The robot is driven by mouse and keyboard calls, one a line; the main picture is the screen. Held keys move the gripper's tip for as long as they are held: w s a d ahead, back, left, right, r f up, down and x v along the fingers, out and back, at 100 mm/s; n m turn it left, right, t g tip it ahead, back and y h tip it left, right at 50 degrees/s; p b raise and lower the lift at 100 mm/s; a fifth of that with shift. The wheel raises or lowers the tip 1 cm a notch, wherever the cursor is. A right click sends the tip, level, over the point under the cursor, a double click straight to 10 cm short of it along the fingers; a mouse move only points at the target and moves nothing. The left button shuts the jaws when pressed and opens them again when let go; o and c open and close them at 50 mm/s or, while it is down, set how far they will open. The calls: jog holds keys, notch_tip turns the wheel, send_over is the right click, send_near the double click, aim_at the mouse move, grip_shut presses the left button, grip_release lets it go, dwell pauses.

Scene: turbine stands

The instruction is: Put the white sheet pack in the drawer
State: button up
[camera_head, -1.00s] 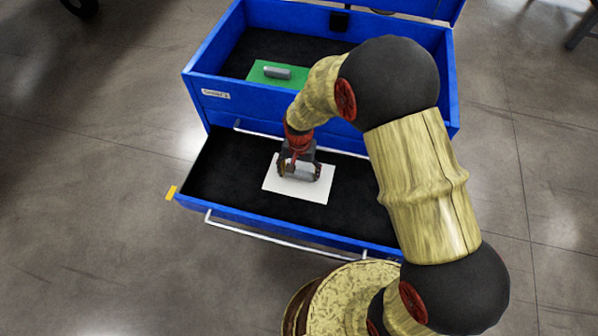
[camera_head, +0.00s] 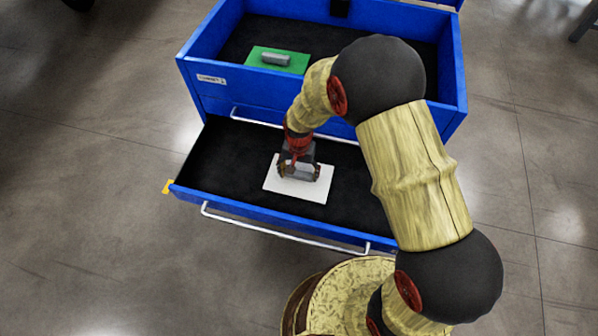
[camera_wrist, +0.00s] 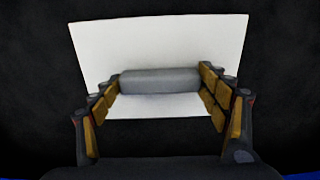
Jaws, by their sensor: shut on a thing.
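The white sheet pack (camera_head: 313,193) is a flat white rectangle with a grey cylinder-like handle on top. In the head view it is within the outline of the open drawer (camera_head: 226,165), over its dark floor; whether it touches the floor I cannot tell. My gripper (camera_head: 298,174) points down over the pack. In the wrist view, my gripper (camera_wrist: 160,88) has its fingers at both ends of the grey handle (camera_wrist: 160,80), shut on it, with the white sheet (camera_wrist: 160,45) behind. The handle is partly hidden by the fingers in the head view.
The drawer belongs to a blue cabinet (camera_head: 195,88), with a silver bar handle (camera_head: 285,232) along its front. A green sheet pack (camera_head: 265,55) with a grey handle lies in the open top compartment. Bare drawer floor shows left of the white pack.

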aim_at(299, 173)
jog(key=shift+f, duration=0.35)
jog(key=o, duration=1.8)
jog(key=shift+o, duration=0.4)
jog(key=shift+r+p, duration=2.45)
jog(key=shift+r, duration=1.1)
